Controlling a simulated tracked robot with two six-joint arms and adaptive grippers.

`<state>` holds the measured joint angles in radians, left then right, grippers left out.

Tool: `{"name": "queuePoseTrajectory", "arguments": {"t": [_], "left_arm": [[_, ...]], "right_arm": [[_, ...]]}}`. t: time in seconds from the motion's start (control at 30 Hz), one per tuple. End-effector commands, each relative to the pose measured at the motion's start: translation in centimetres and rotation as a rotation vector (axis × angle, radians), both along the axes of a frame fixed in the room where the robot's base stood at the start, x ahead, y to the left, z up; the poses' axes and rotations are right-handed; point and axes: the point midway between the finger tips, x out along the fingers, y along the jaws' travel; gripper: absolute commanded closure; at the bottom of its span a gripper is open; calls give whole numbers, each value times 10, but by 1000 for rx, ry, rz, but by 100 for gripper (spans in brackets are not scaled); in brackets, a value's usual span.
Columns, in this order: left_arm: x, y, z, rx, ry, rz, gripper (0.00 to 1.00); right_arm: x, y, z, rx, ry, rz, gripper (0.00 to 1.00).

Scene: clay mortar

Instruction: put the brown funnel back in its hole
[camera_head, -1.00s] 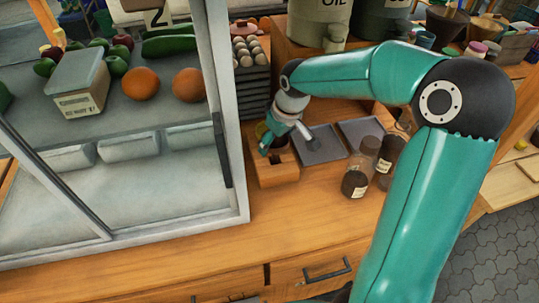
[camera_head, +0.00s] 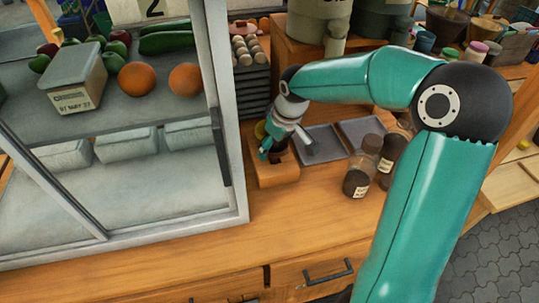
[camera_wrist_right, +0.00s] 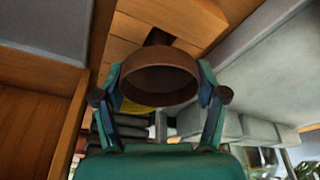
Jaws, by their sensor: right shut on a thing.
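The brown funnel (camera_wrist_right: 160,82) shows in the right wrist view as a wide round brown rim. My right gripper (camera_wrist_right: 161,92) is shut on it, with one finger on each side of the rim. Beyond the funnel, a dark opening (camera_wrist_right: 158,37) shows in the wooden surface. In the head view my right gripper (camera_head: 270,151) is low over a small wooden block (camera_head: 274,174), which has a dark hole in its top. The funnel is hard to make out there. I cannot tell whether its lower end is in the hole. My left gripper is not in view.
A glass-fronted case (camera_head: 215,120) stands close on the left. Grey trays (camera_head: 322,143) and dark-filled jars (camera_head: 358,178) stand to the right of the block. An egg stack (camera_head: 250,60) is behind. The counter front (camera_head: 300,225) is clear.

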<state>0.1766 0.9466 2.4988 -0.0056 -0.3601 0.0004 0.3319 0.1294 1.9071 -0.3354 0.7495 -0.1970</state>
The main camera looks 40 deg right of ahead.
Motion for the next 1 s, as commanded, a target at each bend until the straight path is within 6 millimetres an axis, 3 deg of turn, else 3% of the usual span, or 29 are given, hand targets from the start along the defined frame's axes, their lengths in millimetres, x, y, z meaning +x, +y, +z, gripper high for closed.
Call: {"name": "queuePoseTrajectory", "arguments": {"t": [1.0], "left_arm": [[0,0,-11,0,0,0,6]], "right_arm": [[0,0,-12,0,0,1,55]]}}
